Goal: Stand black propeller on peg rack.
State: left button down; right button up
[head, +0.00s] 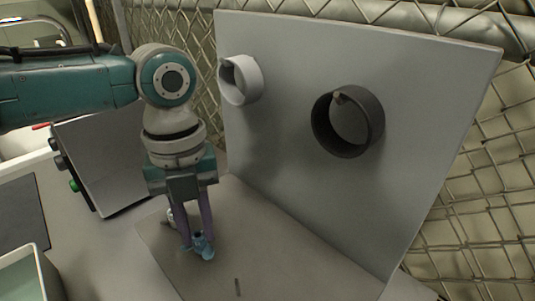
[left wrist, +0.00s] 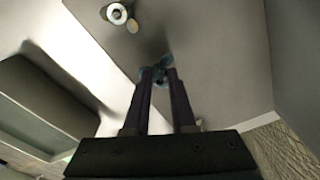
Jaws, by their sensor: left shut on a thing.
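My left gripper (head: 197,244) points down over the grey base plate (head: 205,276), shut on a blue propeller (head: 203,248). The blue propeller also shows at the fingertips in the left wrist view (left wrist: 155,74). I cannot tell whether it touches the plate or a peg. A white propeller (head: 170,219) stands just behind the left finger in the head view and shows at the top of the left wrist view (left wrist: 116,14). A short dark peg (head: 237,287) stands bare on the plate in front. I make out no black propeller. My right gripper is not in view.
An upright grey panel (head: 420,90) rises behind the plate. It carries a white ring (head: 254,80) and a black ring (head: 375,118). A box with knobs (head: 105,165) stands left of the arm, and a pale green tray (head: 45,275) lies front left.

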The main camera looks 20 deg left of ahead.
pick_arm(q)
jog(key=shift+f+b, duration=0.5)
jog(key=shift+f, duration=0.3)
dwell(0.6)
jog(key=c, duration=0.7)
grip_release()
jog(key=shift+o, duration=0.2)
notch_tip(320, 180, up, 8)
jog(key=p, duration=0.8)
